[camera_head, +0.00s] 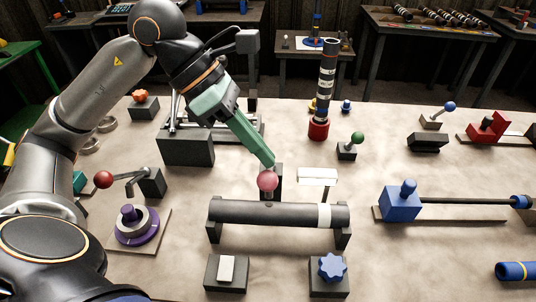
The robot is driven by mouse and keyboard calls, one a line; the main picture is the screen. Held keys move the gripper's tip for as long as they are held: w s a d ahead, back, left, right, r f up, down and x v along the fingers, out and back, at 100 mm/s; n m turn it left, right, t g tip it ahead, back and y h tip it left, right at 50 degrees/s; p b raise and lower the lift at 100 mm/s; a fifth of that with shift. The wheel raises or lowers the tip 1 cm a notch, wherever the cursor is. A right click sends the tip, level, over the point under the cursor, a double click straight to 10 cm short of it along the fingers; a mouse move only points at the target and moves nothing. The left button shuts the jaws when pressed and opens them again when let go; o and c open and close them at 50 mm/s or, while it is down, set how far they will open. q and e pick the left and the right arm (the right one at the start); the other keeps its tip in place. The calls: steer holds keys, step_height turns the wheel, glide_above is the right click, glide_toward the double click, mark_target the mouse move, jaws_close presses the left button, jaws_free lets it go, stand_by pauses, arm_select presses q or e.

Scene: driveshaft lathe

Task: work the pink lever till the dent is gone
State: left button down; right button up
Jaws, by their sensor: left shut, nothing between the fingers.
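The pink ball knob (268,181) of the lever stands in front of a dark upright block (278,180), just behind the shaft. My left gripper (270,164) has green fingers that are shut and empty. Its tips are right at the top of the pink knob; whether they touch it I cannot tell. A dark grey shaft (265,214) with a white band near its right end lies level on two dark supports. I cannot make out a dent on its visible side. My right gripper is not in view.
A red-knobbed lever (103,179) and a purple round part (138,222) are at left. A white plate (317,175) stands behind the shaft. A blue star knob (332,267) and a white switch (227,269) are in front. A blue clamp (400,203) holds a rod at right.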

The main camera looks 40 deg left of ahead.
arm_select(q)
steer(key=shift+w+a+r+p, duration=0.3)
steer(key=shift+w+r+p, duration=0.3)
steer(key=shift+r, duration=0.2)
steer(key=w+r+p, duration=0.1)
steer(key=a+r+p, duration=0.1)
steer(key=p, duration=0.1)
steer(key=w+r+p, duration=0.1)
steer(key=r, duration=0.1)
steer(key=shift+w+a, duration=0.3)
steer(key=shift+a, duration=0.05)
steer(key=shift+s+f, duration=0.1)
steer(key=shift+f, duration=0.05)
stand_by(0.4)
